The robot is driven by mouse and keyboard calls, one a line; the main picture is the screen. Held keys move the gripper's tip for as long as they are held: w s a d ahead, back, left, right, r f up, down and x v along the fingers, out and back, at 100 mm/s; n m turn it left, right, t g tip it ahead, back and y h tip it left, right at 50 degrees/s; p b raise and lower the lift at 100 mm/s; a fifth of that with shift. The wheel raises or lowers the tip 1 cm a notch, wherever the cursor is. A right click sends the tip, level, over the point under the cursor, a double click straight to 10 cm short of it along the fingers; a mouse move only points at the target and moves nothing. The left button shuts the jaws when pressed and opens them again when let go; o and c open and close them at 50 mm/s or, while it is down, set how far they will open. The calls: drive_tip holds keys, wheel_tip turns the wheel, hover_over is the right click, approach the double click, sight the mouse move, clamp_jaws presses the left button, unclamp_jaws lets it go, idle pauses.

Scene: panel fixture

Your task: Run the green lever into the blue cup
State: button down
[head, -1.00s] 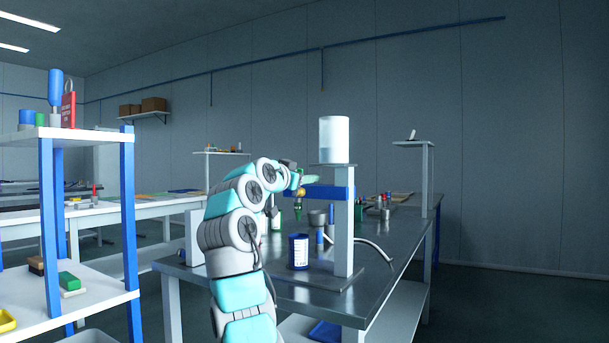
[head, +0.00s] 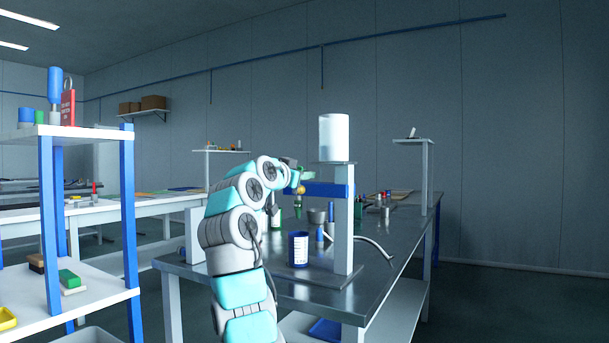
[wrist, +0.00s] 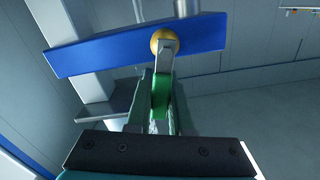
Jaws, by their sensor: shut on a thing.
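My gripper (wrist: 160,92) is shut on the green lever (wrist: 161,90), seen between its fingers in the wrist view. A metal stem joins the lever to a yellow ball (wrist: 164,40) on the blue beam (wrist: 105,52). In the head view my gripper (head: 303,176) is at the left end of the beam (head: 328,190), beside the yellow ball (head: 300,190). A dark green piece (head: 298,208) shows below the ball. The blue cup (head: 298,249), with a white label, stands upright on the fixture's base below. Its inside is hidden, and I see no stream.
A clear tank (head: 334,138) stands on top of the grey post (head: 344,235). The metal bench (head: 390,235) is open at front right. A shelf rack (head: 90,132) stands at left.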

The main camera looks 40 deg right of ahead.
drive_tip(key=shift+w+b, duration=0.1)
drive_tip(key=shift+b, duration=0.2)
drive_tip(key=shift+a+n, duration=0.1)
drive_tip(key=shift+n, duration=0.3)
drive_tip(key=shift+w+a+r+n+b, duration=0.1)
drive_tip(key=shift+w+n+b, duration=0.25)
drive_tip(key=shift+n, duration=0.3)
drive_tip(key=shift+w+a+r+n+b, duration=0.1)
drive_tip(key=shift+w+n+b, duration=0.05)
drive_tip(key=shift+n+b, duration=0.4)
drive_tip(key=c, duration=0.8)
unclamp_jaws()
drive_tip(key=shift+f, duration=0.1)
drive_tip(key=b+v, duration=0.2)
drive_tip(key=v, duration=0.5)
drive_tip(key=shift+a, duration=0.35)
drive_tip(key=shift+s, duration=0.1)
